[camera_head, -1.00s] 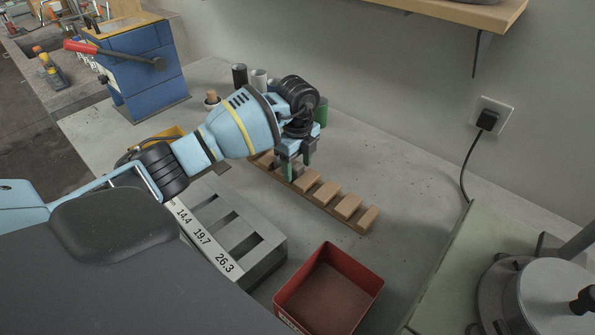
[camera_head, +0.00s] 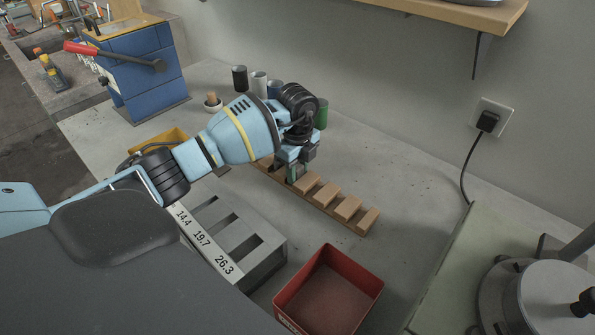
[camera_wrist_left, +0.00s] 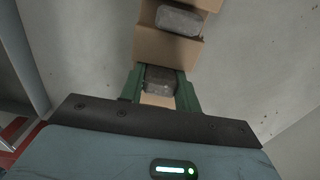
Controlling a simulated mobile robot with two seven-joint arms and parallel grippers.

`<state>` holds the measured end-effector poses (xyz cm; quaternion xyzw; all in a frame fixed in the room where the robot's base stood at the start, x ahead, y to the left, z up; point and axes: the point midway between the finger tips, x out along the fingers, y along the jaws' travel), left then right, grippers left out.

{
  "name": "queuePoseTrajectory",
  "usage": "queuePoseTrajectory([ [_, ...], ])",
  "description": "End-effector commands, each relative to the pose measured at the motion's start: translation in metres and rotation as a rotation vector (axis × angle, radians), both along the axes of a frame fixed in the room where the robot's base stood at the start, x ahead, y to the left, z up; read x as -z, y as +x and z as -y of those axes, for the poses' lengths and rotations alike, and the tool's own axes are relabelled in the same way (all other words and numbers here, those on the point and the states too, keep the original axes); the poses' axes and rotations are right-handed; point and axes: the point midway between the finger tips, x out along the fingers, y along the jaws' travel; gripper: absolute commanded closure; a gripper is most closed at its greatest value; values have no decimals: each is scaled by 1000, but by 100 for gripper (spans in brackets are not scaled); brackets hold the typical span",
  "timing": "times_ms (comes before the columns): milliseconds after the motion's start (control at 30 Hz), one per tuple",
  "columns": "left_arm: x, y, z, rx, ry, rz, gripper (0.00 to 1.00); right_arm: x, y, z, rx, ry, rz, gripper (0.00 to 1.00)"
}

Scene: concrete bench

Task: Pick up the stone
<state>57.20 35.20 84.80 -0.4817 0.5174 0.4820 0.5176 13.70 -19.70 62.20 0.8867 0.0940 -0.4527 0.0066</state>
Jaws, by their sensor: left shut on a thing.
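My left gripper (camera_head: 294,174) is at the wooden rack (camera_head: 345,208), near its far left part. In the left wrist view its green fingers (camera_wrist_left: 160,84) are shut on a small dark grey stone (camera_wrist_left: 160,79), one finger on each side. A second, lighter grey stone (camera_wrist_left: 179,20) lies on the rack (camera_wrist_left: 165,46) beyond the fingers. In the head view the held stone is mostly hidden by the gripper. I cannot tell whether it is clear of the rack. My right gripper is not in view.
A grey slotted block (camera_head: 240,243) marked 14.4, 19.7 and 26.3 stands in front of the rack. An open red bin (camera_head: 372,280) is right of it. Several small cylinders (camera_head: 259,83) stand behind my arm.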

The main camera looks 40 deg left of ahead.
Motion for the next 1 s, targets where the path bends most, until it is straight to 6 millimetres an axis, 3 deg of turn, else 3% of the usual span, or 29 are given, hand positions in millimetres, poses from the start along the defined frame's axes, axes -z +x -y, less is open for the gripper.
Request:
queuePoseTrajectory([
  [533,-86,1,0,0,0,3,91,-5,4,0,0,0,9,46],
  [700,-97,0,0,-1,-1,1,91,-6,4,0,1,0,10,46],
  [1000,-100,0,9,15,-3,-2,91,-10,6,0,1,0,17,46],
])
